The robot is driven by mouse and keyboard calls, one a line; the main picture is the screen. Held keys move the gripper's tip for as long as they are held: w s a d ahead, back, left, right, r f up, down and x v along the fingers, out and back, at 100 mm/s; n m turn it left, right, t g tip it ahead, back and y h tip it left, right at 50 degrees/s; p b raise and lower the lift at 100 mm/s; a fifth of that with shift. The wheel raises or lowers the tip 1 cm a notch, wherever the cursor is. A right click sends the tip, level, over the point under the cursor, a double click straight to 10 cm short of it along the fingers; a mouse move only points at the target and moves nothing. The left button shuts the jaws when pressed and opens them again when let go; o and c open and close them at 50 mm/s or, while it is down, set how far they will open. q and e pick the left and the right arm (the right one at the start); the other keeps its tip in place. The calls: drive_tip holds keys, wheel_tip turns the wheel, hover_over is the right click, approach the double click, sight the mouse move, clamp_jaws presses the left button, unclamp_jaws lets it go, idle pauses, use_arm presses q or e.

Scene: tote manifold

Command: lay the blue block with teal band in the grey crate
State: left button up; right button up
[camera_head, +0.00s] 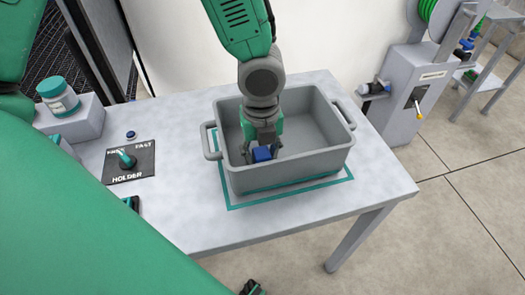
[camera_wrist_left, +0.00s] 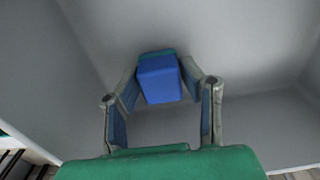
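The grey crate (camera_head: 320,163) stands on the table inside a teal outline. My left gripper (camera_head: 262,150) reaches down into it from above. The blue block with teal band (camera_head: 262,154) is between its fingertips, inside the crate. In the left wrist view, the block (camera_wrist_left: 160,82) shows its blue face, with the teal band along its far edge. The fingertips of my left gripper (camera_wrist_left: 160,85) touch or nearly touch the block's two sides and appear shut on it. Whether the block touches the crate floor cannot be told.
The pale table (camera_head: 190,215) has a HOLDER switch plate (camera_head: 128,162) left of the crate. A teal-and-white jar (camera_head: 58,97) stands on a grey block (camera_head: 80,122) at the left. A grey reel stand (camera_head: 412,90) is beyond the table's right edge.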

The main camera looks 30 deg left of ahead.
sight(261, 151)
use_arm(q)
drive_tip(key=shift+o, duration=0.8)
drive_tip(key=shift+a, duration=0.2)
wheel_tip(261, 151, up, 12)
drive_tip(key=p, duration=0.4)
drive_tip(key=shift+r, duration=0.15)
drive_tip(key=shift+d, duration=0.15)
